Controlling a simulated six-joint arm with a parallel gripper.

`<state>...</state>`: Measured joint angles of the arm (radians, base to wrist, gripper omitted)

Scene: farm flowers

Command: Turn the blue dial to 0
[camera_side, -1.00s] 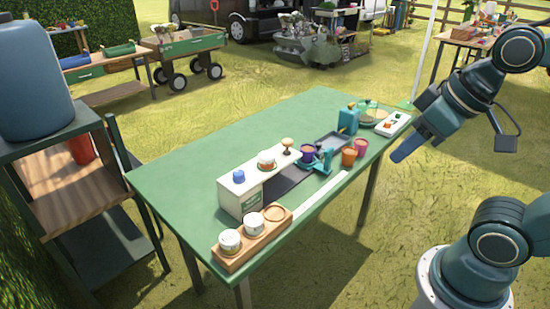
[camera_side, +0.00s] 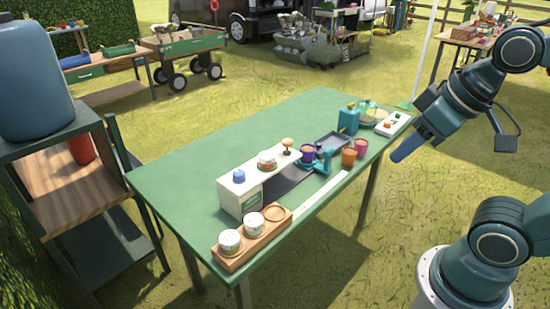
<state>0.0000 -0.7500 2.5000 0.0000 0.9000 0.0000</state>
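The blue dial (camera_side: 239,176) is a small blue knob on top of the left end of a long white-topped unit (camera_side: 232,190) on the green table. Its markings are too small to read, so I cannot tell its setting. My gripper (camera_side: 402,155) hangs in the air beyond the right side of the table, well apart from the dial. Its blue fingers point down and to the left. They look close together, but I cannot tell whether they are open or shut. Nothing shows held in them.
The green table (camera_side: 190,170) is bare at its back left. A wooden holder (camera_side: 252,240) with white jars stands at the front. A gauge-like round piece (camera_side: 267,160) and a wooden knob (camera_side: 287,143) share the unit. Orange (camera_side: 348,157) and pink cups stand to the right.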

